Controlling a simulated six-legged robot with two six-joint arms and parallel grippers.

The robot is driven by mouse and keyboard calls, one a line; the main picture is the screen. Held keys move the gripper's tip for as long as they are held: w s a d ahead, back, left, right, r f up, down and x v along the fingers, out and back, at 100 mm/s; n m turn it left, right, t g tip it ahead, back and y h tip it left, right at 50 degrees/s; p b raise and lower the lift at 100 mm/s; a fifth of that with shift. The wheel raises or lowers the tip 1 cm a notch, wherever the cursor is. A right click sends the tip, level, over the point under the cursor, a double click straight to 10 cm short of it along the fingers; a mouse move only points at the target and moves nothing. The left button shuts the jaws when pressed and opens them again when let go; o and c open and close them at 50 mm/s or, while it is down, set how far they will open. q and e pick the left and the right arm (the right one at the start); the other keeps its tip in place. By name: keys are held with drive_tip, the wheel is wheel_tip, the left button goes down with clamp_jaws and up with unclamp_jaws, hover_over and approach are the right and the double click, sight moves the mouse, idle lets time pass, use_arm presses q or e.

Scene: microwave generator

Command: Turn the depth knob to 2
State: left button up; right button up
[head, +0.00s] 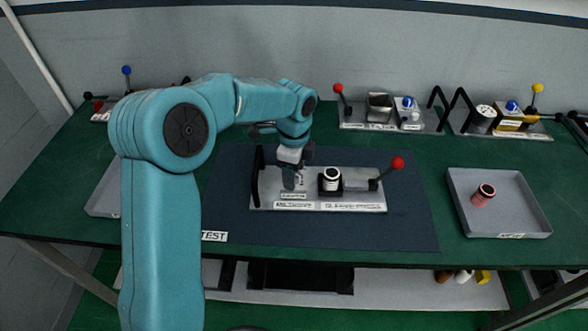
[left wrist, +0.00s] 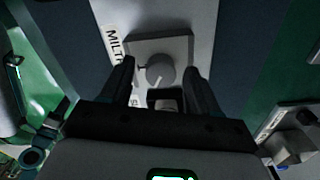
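My left gripper (head: 291,176) reaches down over the left part of a grey device plate (head: 350,202) on the dark blue mat. In the left wrist view a round grey knob (left wrist: 160,70) stands on a light square plate (left wrist: 178,46). The two dark fingers of my left gripper (left wrist: 158,74) are apart, one on each side of the knob, with visible gaps. I cannot tell how far the fingertips are above it. The knob's pointer and scale are too small to read. In the head view the gripper hides most of the knob. My right gripper is out of view.
On the same device are a black-and-white cylinder (head: 331,179) and a red-ball lever (head: 397,163). A grey tray (head: 520,215) holding a red cylinder (head: 483,195) is at the right. More lever devices (head: 390,120) line the back. The mat's front is clear.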

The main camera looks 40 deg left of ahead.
use_arm(q)
wheel_tip(320, 180, up, 16)
drive_tip(key=shift+r+p, duration=0.2)
drive_tip(key=shift+p, duration=0.1)
drive_tip(key=shift+r, duration=0.1)
idle(0.5)
